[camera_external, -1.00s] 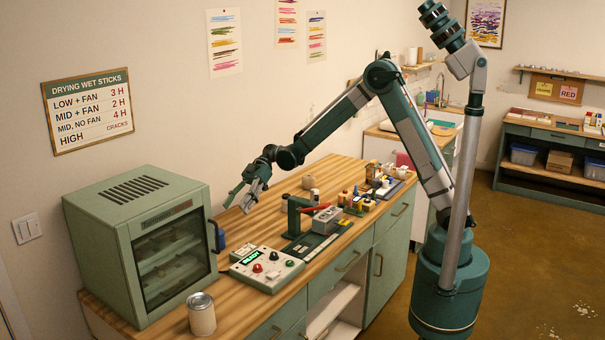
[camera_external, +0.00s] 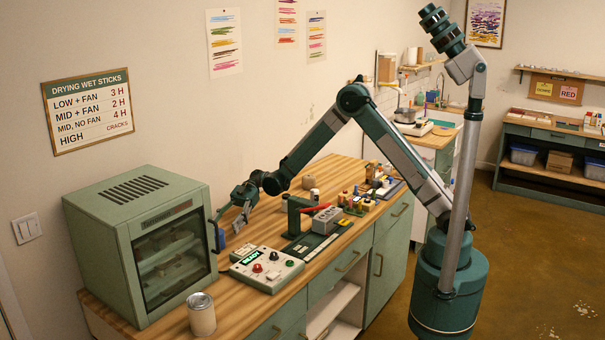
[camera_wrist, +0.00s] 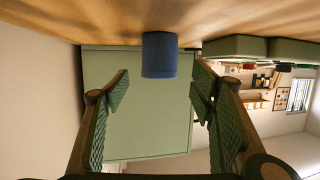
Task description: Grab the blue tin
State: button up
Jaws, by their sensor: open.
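The blue tin (camera_external: 219,239) stands on the wooden tabletop against the right side of the green drying cabinet, partly hidden by it in the external view. The wrist view is upside down, with the tabletop at the top. There the tin (camera_wrist: 160,55) shows as a plain blue cylinder in the gap between my fingers. My gripper (camera_external: 228,224) is open and low over the table, just above and beside the tin. In the wrist view my gripper (camera_wrist: 160,90) has a finger on each side, apart from the tin, which appears a little beyond the fingertips.
The green drying cabinet (camera_external: 125,220) stands close to the tin on the left. A control box (camera_external: 267,268) with a lit display and knobs sits to the right, near a dark green press (camera_external: 297,215). A pale can (camera_external: 201,314) stands at the front edge.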

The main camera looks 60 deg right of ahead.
jog(key=shift+x, duration=1.25)
jog(key=shift+b+x, duration=0.95)
jog(key=shift+x, duration=1.7)
jog(key=c, duration=1.1)
